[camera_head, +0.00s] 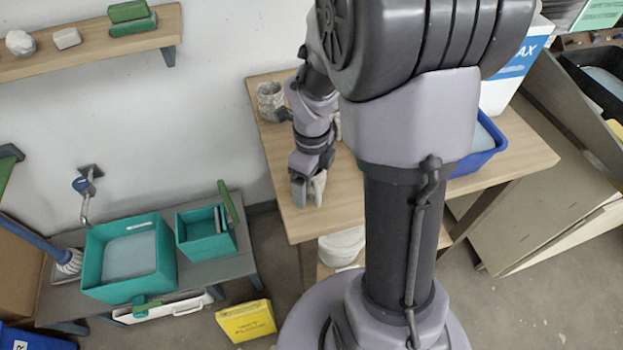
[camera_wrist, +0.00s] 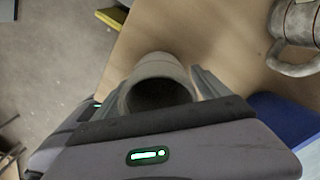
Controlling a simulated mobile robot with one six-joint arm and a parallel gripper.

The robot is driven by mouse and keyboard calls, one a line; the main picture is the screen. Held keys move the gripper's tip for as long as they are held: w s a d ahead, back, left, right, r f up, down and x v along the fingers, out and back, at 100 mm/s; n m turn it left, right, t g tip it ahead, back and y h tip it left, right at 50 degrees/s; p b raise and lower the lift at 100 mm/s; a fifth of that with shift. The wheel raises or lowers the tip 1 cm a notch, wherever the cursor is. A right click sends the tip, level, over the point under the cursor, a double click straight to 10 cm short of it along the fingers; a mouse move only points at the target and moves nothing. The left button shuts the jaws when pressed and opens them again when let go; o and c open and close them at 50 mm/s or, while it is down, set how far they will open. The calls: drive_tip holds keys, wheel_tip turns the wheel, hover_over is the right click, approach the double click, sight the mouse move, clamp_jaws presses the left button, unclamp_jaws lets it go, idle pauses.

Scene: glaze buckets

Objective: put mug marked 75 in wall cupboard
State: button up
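In the wrist view, a pale grey mug (camera_wrist: 160,70) sits between the two fingers of my gripper (camera_wrist: 158,92), which look closed against its sides. Its dark opening faces the camera. In the head view, my gripper (camera_head: 308,190) is over the front left part of the wooden table, with a little of the pale mug (camera_head: 319,186) showing at the fingers. I cannot tell whether the mug touches the table. No number is readable on it. A second mug (camera_wrist: 297,28), grey with a handle, stands apart at upper right in the wrist view. No wall cupboard is recognisable.
A speckled grey mug (camera_head: 270,100) stands at the table's back left. A blue tub (camera_head: 482,146) is on the table's right. A wall shelf (camera_head: 85,45) holds small blocks. Teal buckets (camera_head: 130,256) stand on a low bench; a yellow block (camera_head: 246,321) lies on the floor.

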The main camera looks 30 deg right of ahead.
wheel_tip(320, 180, up, 13)
drive_tip(key=p, duration=0.6)
drive_tip(key=s+a+r+n+t, duration=0.2)
drive_tip(key=a+n, duration=0.3)
drive_tip(key=n, duration=0.3)
drive_tip(key=s+a+r+n+t+y, duration=0.1)
drive_tip(key=s+a+r+n+t, duration=0.1)
drive_tip(key=s+a+r+n, duration=0.3)
drive_tip(key=s+a+r+n+t+y, duration=0.1)
drive_tip(key=s+a+r+n, duration=0.2)
drive_tip(key=n, duration=0.9)
drive_tip(key=shift+s+a+r+n+t+b, duration=0.3)
drive_tip(key=shift+s+a+r+n+t, duration=0.1)
drive_tip(key=shift+a, duration=0.55)
